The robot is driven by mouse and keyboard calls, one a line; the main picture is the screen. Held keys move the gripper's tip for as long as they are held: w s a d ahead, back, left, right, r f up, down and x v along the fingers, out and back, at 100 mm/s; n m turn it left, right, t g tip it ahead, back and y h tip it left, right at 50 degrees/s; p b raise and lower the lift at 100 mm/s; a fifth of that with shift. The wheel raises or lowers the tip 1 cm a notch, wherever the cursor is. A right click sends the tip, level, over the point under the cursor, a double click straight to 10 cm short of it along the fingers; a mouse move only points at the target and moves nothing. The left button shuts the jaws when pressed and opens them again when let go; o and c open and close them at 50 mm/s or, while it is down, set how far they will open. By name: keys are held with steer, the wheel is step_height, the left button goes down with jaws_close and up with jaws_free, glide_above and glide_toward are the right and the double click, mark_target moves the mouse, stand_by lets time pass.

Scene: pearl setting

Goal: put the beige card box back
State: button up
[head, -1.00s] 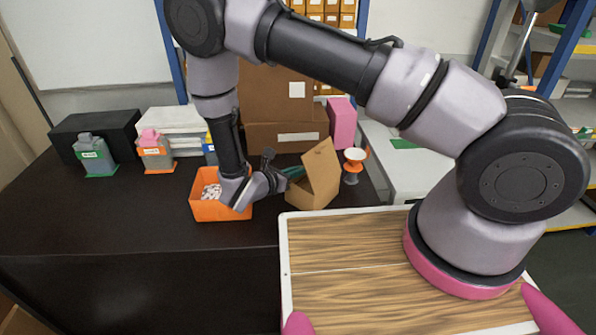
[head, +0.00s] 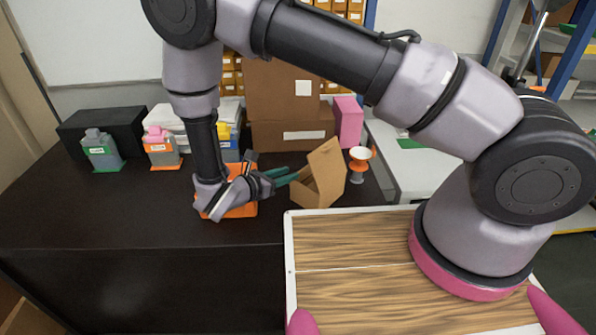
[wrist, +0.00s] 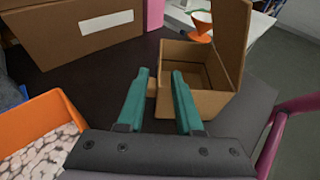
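The beige card box (head: 318,190) stands open on the dark table, right of the orange bin, with its lid flap raised. It also shows in the wrist view (wrist: 213,100), where its inside looks empty. My gripper (head: 288,176) is at the box's left side, with its green fingers pointing toward it. In the wrist view my gripper (wrist: 161,72) has its fingers apart. The box's left wall shows between them, and the right finger overlaps the box opening. I cannot tell whether either finger touches the card.
An orange bin (wrist: 42,108) of pale pellets is close by my gripper's left. Large brown cartons (head: 292,134) and a pink box (head: 348,122) stand behind. An orange-and-white funnel-like object (head: 359,158) is right of the card box. The table's left front is clear.

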steer(key=v, duration=0.4)
steer(key=w+d+r+m+g+y, duration=0.1)
steer(key=d+r+m+g+y, duration=0.1)
steer(key=d+r+m+g, duration=0.55)
steer(key=w+d+r+m+g+y, duration=0.2)
steer(key=d+r+m, duration=0.55)
steer(key=r, duration=0.75)
steer(key=s+d+r+m+t+y, duration=0.3)
steer(key=s+d+r+m+y, duration=0.1)
steer(key=r+m, duration=0.4)
steer(key=s+d+r+m+t+y, duration=0.3)
steer(key=s+d+r+m, duration=0.3)
steer(key=r, duration=0.6)
steer(key=shift+s+d+r+m+y, duration=0.3)
steer(key=shift+d+m+y, duration=0.4)
steer(key=shift+d+m, duration=0.3)
steer(key=shift+a, duration=0.1)
